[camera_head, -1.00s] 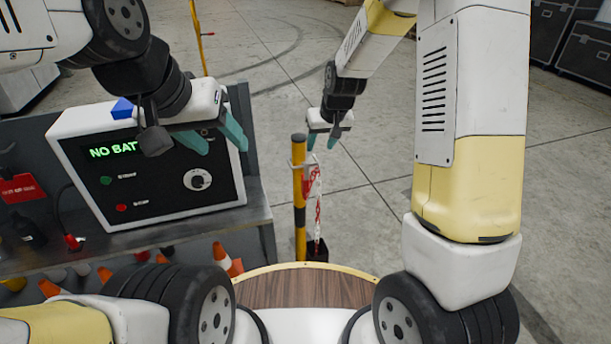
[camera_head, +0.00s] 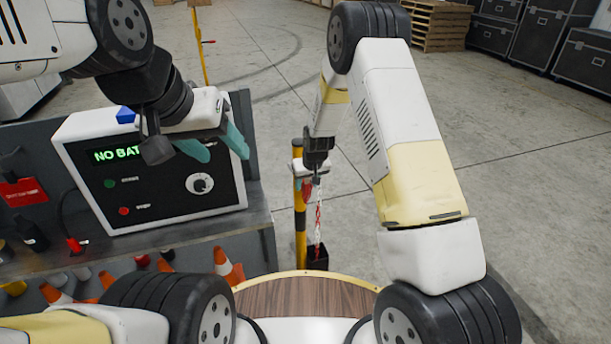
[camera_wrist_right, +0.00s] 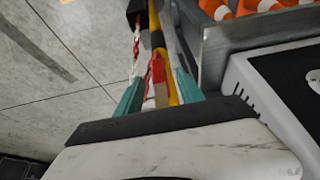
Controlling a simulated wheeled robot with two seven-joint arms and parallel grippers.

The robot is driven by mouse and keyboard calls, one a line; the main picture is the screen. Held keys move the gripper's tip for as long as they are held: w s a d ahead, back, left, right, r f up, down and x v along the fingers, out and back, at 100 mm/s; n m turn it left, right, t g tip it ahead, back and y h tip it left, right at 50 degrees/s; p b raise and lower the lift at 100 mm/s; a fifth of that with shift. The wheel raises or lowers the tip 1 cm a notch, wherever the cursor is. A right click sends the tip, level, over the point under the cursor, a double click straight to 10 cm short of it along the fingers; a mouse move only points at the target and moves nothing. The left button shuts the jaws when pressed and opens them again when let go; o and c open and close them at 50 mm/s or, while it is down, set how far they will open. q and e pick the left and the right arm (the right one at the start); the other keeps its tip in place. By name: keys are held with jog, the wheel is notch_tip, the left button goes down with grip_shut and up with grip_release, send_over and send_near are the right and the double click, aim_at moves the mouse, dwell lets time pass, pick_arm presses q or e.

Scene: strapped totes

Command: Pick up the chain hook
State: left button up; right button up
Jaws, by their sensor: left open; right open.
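The chain hook, a red piece (camera_wrist_right: 157,68), shows in the right wrist view between the teal fingers of my right gripper (camera_wrist_right: 158,92). It hangs beside the yellow-and-black post (camera_head: 300,222), with a red-and-white chain (camera_head: 318,225) by it. In the head view the red piece (camera_head: 307,190) is small and partly hidden by my right gripper (camera_head: 309,178), which is at the post's upper part. The right fingers are open on either side of the red piece; I cannot tell whether they touch it. My left gripper (camera_head: 228,155) is open and empty, in front of the control box.
A control box (camera_head: 150,205) reading "NO BAT" stands on a grey shelf unit (camera_head: 235,222) at the left. Orange cones (camera_head: 228,264) sit below. Another yellow post (camera_head: 198,50) stands behind. Black cases (camera_head: 590,60) and pallets (camera_head: 440,25) are far right. The floor between is clear.

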jog(key=shift+f, duration=0.15)
grip_shut()
dwell(1.4)
